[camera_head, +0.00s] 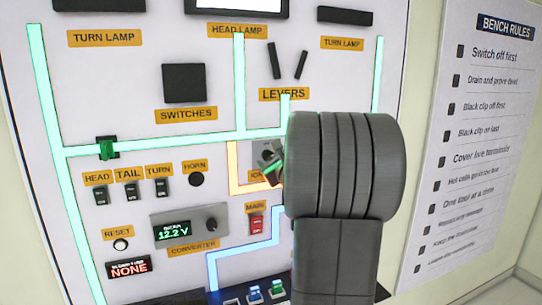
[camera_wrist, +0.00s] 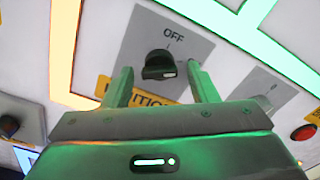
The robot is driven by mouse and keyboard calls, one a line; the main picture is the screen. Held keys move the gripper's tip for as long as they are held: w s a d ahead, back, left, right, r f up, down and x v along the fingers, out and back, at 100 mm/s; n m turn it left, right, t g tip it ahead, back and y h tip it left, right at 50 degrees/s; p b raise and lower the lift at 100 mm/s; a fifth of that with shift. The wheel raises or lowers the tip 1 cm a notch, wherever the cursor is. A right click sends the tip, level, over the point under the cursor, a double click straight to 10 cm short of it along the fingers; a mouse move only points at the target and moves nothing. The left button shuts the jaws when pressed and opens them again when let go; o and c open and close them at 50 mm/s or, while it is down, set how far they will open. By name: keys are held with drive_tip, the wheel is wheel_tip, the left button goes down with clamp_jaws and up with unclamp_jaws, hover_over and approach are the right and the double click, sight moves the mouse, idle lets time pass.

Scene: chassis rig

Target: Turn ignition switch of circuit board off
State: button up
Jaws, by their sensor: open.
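The circuit board (camera_head: 130,75) is a white upright panel with lit traces. Its ignition switch shows in the wrist view as a black rotary knob (camera_wrist: 159,65) on a grey plate. The knob's grip lies crosswise, with a pale mark toward its right end. The word OFF stands above it on the plate. My gripper (camera_wrist: 160,74) is open, with one finger on each side of the knob; I cannot tell whether either touches it. In the head view my gripper (camera_head: 272,163) is at the ignition plate, and my arm hides much of the ignition label.
A red MAIN switch (camera_head: 257,225) sits below the ignition. The converter (camera_head: 189,232) and small HEAD, TAIL and TURN switches are to the left. A red button (camera_wrist: 303,132) is right of my gripper. A BENCH RULES sheet (camera_head: 485,130) hangs at the right.

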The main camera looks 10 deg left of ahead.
drive_tip(key=shift+w+a, duration=0.25)
drive_tip(key=shift+w, duration=0.1)
drive_tip(key=c, duration=0.9)
